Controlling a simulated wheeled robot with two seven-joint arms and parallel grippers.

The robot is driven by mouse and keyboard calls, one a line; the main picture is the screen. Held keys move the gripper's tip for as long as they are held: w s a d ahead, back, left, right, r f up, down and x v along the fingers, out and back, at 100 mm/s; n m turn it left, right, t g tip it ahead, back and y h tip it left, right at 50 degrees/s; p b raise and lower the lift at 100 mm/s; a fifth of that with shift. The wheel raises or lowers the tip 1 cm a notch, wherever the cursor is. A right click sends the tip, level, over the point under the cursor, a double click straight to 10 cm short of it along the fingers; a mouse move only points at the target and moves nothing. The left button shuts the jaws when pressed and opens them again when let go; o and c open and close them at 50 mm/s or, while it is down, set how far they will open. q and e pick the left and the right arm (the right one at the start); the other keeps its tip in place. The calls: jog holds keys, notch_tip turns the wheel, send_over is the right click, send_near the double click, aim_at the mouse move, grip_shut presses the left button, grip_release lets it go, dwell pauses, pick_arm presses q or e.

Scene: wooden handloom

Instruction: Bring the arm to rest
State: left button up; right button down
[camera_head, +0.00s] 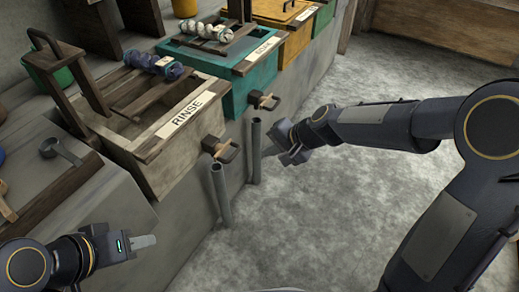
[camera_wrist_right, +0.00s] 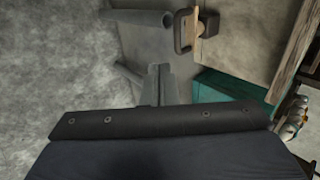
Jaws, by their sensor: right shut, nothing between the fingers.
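My right arm comes in from the right in the head view. Its gripper (camera_head: 284,147) hangs over the grey floor, just right of the grey upright pipes in front of the vats. It is shut and holds nothing. In the right wrist view its fingers (camera_wrist_right: 160,84) show close together beyond the dark wrist housing. My left gripper (camera_head: 143,243) is low at the left of the head view, beside the front of the stone bench. One pale finger shape shows there, so I cannot tell whether it is open. I see nothing in it.
The wooden RINSE vat (camera_head: 170,153), a teal vat (camera_head: 231,91) and an orange vat (camera_head: 296,42) stand in a row. Spools of yarn (camera_head: 152,64) lie over the RINSE vat. Two grey pipes (camera_head: 221,192) stand before it. The floor (camera_head: 300,220) at right is open.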

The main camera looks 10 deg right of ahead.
jog(key=s+d+r+n, duration=0.3)
jog(key=s+d+r, duration=0.45)
jog(key=s, duration=0.35)
jog(key=s+d+f+n+t+h, duration=0.1)
jog(key=s+d+n+h, duration=0.3)
jog(key=s, duration=1.1)
notch_tip(320, 180, up, 27)
jog(key=m+y+p, duration=0.1)
jog(key=p, duration=2.6)
jog(key=shift+w+d+r+p, duration=0.15)
jog(key=shift+w+d+p, duration=0.1)
jog(key=shift+d+p, duration=0.15)
